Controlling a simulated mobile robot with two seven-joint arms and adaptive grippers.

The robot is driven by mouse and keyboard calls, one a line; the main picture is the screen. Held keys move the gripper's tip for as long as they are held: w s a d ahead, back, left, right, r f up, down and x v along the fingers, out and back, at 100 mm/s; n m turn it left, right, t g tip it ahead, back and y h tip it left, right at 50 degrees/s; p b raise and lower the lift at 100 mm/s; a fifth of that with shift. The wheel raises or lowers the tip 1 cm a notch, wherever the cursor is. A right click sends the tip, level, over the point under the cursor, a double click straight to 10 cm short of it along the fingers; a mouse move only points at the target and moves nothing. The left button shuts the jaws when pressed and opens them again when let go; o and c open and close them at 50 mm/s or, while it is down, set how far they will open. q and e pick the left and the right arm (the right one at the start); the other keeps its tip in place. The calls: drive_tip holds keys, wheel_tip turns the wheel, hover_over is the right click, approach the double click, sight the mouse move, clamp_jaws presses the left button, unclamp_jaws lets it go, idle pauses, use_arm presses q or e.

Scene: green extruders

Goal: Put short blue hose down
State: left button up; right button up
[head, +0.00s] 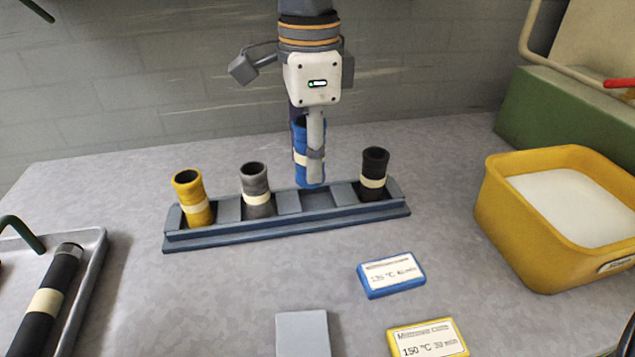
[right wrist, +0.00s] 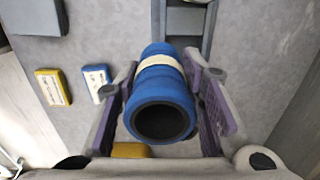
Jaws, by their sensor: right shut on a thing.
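The short blue hose (head: 301,150) has a cream band and is upright in my right gripper (head: 314,150). It is at the back edge of the grey rack (head: 290,232), behind the empty third slot from the left; the head view does not show clearly whether it touches the rack. In the right wrist view the blue hose (right wrist: 160,105) shows its open end between the two fingers (right wrist: 165,100), which are shut on it. The rack also holds a yellow hose (head: 194,198), a grey hose (head: 256,190) and a black hose (head: 374,175), all upright. My left gripper is not in view.
A yellow bin (head: 540,245) with white contents stands at the right. A metal tray (head: 88,270) with a long black hose (head: 48,300) is at the left. A blue label block (head: 391,275), a yellow one (head: 428,338) and a grey block (head: 302,333) lie in front.

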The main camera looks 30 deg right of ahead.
drive_tip(key=w+d+f, duration=0.1)
drive_tip(key=f, duration=0.1)
drive_tip(key=w+f, duration=0.1)
drive_tip(key=f, duration=0.1)
drive_tip(key=w+d+f, duration=0.1)
drive_tip(key=f, duration=0.1)
drive_tip(key=shift+w+d+b, duration=0.15)
drive_tip(key=shift+d+b, duration=0.15)
drive_tip(key=shift+b, duration=0.05)
drive_tip(key=shift+f, duration=1.2)
drive_tip(key=shift+f, duration=0.1)
drive_tip(key=o, duration=1.2)
drive_tip(key=shift+f, duration=0.1)
wheel_tip(320, 180, up, 12)
drive_tip(key=shift+r, duration=0.2)
